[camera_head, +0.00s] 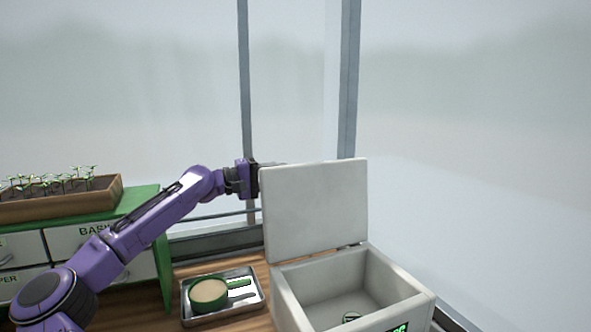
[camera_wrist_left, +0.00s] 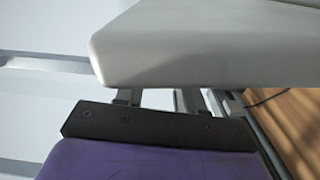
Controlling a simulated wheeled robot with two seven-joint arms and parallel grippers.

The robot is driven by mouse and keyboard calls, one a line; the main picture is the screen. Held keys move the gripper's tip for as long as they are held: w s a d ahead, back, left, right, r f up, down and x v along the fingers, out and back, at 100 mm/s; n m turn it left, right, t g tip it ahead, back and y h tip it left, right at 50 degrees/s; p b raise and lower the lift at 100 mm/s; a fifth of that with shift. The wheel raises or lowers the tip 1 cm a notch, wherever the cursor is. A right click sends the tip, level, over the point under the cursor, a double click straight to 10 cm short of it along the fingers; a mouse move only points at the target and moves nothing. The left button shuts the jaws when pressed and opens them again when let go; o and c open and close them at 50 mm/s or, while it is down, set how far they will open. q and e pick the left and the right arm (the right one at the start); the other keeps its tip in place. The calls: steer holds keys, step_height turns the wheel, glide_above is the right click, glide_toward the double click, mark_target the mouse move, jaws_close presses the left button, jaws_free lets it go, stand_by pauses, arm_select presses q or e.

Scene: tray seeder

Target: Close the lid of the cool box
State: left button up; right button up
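The cool box (camera_head: 291,297) stands open at the lower right of the head view, its pale lid (camera_head: 317,208) raised about upright on the far side. My left gripper (camera_head: 270,165) is at the lid's upper left corner, with its fingers partly hidden behind the lid. In the left wrist view the lid (camera_wrist_left: 190,45) fills the upper right, close over the fingers (camera_wrist_left: 158,98). The fingers look apart, but their tips are hidden by the lid, and I cannot tell whether they touch it. My right gripper is not in view.
A metal tray (camera_head: 254,306) with a green cup (camera_head: 209,292) and a small tool lies left of the cool box. Farther left, a green drawer cabinet (camera_head: 155,215) carries a planter of seedlings (camera_head: 60,207). Window frames stand behind the lid.

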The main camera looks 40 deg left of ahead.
mark_target(296, 173)
arm_select(q)
steer(key=x, duration=0.5)
steer(key=shift+w, duration=0.15)
jaws_close()
